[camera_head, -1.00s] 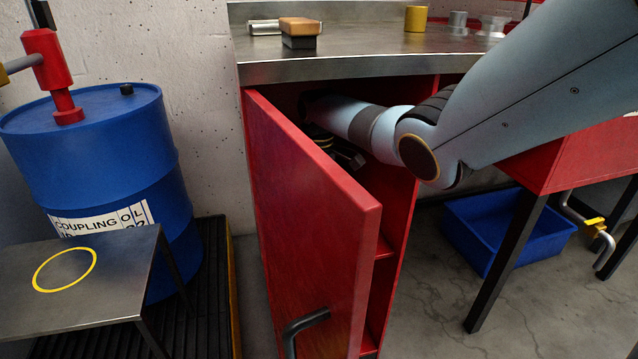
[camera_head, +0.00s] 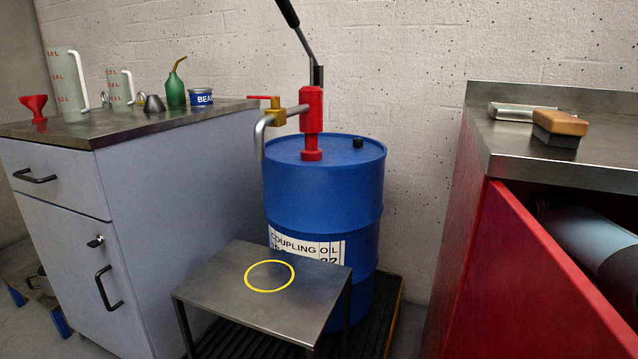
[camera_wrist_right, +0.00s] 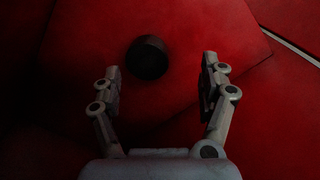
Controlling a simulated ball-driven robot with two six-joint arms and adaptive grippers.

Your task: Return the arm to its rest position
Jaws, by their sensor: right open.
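My right gripper (camera_wrist_right: 160,70) is open in the right wrist view, its two fingers apart with nothing between the pads. It faces dim red surfaces. A dark round thing (camera_wrist_right: 147,57) shows ahead, between and beyond the fingertips; I cannot tell what it is. In the head view, part of my right arm (camera_head: 590,240) shows at the right edge, behind the red cabinet door (camera_head: 510,285); its gripper is hidden there. My left gripper is not in view.
The door stands open under a metal worktop (camera_head: 500,135) holding a brown-topped block (camera_head: 558,127). A blue oil drum (camera_head: 325,190) with a red pump (camera_head: 311,110) stands mid-view, behind a low metal stand (camera_head: 215,290). A grey cabinet (camera_head: 180,210) stands left.

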